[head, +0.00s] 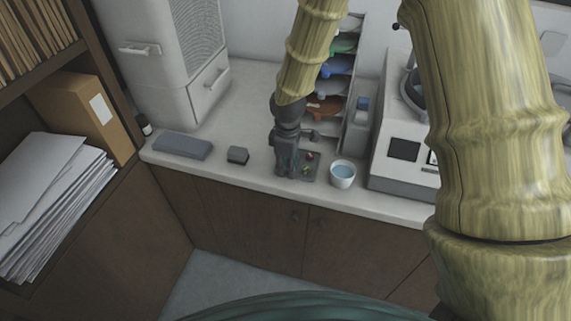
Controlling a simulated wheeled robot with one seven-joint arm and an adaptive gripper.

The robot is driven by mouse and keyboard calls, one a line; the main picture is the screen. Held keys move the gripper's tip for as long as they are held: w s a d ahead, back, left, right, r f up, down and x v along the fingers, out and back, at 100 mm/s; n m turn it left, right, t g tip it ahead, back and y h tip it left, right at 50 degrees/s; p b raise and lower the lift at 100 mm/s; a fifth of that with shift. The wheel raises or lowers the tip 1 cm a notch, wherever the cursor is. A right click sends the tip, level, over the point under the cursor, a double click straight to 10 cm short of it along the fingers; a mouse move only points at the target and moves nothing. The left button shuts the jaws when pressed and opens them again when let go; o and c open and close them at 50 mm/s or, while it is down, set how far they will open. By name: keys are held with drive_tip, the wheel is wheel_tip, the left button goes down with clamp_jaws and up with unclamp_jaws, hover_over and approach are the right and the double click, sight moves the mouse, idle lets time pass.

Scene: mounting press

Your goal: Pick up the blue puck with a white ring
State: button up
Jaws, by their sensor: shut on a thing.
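My gripper (284,174) points down over the left part of a small dark tray (314,178) near the front of the counter. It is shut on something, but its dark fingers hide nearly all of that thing. I cannot make out whether it is the blue puck with a white ring, or whether it is clear of the tray. A small reddish piece (308,156) and a small yellowish piece (306,168) show in the tray just right of the fingers. No blue puck with a white ring can be picked out elsewhere.
A white cup (342,174) with pale blue contents stands right of the tray. A machine (403,185) stands further right. A rack (350,48) of coloured items is behind. A small dark block (238,155) and a flat grey case (183,146) lie left, with clear counter between.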

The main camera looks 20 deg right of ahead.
drive_tip(key=s+a+r+b, duration=0.1)
drive_tip(key=s+b, duration=0.2)
drive_tip(key=s, duration=0.9)
drive_tip(key=shift+a+r, duration=0.15)
drive_tip(key=shift+a, duration=0.15)
drive_tip(key=shift+s, duration=0.1)
